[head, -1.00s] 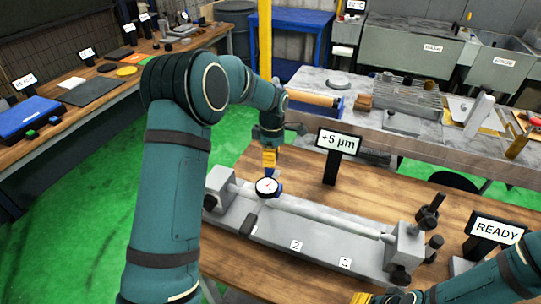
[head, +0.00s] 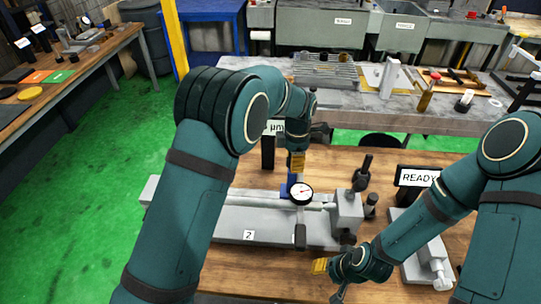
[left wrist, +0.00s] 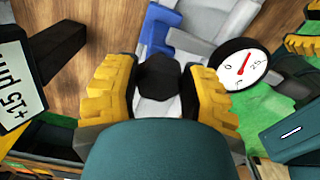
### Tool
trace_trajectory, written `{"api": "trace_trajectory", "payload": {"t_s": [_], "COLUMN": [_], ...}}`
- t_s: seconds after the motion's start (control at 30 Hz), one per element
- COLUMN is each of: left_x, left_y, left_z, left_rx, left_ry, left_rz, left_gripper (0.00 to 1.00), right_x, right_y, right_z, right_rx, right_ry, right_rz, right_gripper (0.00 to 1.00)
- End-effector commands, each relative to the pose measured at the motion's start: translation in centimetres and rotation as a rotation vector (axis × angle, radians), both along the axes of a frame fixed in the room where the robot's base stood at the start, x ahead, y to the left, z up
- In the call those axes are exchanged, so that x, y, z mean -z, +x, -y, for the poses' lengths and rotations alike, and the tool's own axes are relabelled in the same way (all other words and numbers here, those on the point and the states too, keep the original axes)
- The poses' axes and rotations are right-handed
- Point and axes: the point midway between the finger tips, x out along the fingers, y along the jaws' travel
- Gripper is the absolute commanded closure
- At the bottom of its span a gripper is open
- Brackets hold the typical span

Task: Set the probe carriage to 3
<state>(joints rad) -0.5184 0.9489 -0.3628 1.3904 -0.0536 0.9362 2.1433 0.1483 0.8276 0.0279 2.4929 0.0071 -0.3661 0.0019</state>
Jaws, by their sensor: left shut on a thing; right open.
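The probe carriage, with its round white dial gauge (head: 301,193) and a blue part (head: 284,191), sits near the right end of the grey bed (head: 215,233). The label 2 (head: 249,235) shows left of it. I cannot see the label 3; the carriage's dark front block (head: 300,236) may cover it. My left gripper (head: 296,166) is shut on the carriage above the gauge. In the left wrist view its yellow fingers hold a black knob (left wrist: 158,76), with the gauge (left wrist: 241,63) to the right. My right gripper (head: 331,278) is open and empty in front of the bed.
A grey end block (head: 347,212) with dark knobs stands just right of the carriage. A display reading +15 µm (left wrist: 15,95) is partly hidden in the head view. A READY sign (head: 419,177) and a grey fixture (head: 424,255) stand at right.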

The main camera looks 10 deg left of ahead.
Motion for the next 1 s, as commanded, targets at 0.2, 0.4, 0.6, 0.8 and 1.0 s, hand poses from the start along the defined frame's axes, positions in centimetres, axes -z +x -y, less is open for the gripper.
{"api": "trace_trajectory", "payload": {"t_s": [0.2, 0.4, 0.6, 0.8, 1.0], "left_x": [0.1, 0.2, 0.2, 0.1, 0.1], "left_y": [-0.1, -0.1, -0.1, 0.0, 0.0], "left_z": [2.5, 2.9, 2.9, 2.8, 2.8], "left_rx": [0.002, 0.0, 0.0, 0.0, 0.0], "left_ry": [0.001, 0.001, 0.001, 0.0, -0.001], "left_rz": [-0.004, -0.005, -0.005, -0.004, -0.002], "left_gripper": [0.99, 0.99, 0.99, 0.23, 0.23], "right_x": [-0.4, -0.4, -0.4, -0.4, -0.4], "right_y": [0.0, 0.0, 0.0, 0.0, 0.0], "right_z": [0.0, 0.0, 0.0, 0.0, 0.0], "right_rx": [0.0, 0.0, 0.0, 0.0, 0.0], "right_ry": [0.001, 0.001, 0.001, 0.001, 0.001], "right_rz": [0.0, 0.0, 0.0, 0.0, 0.0], "right_gripper": [0.53, 0.53, 0.53, 0.53, 0.53]}}
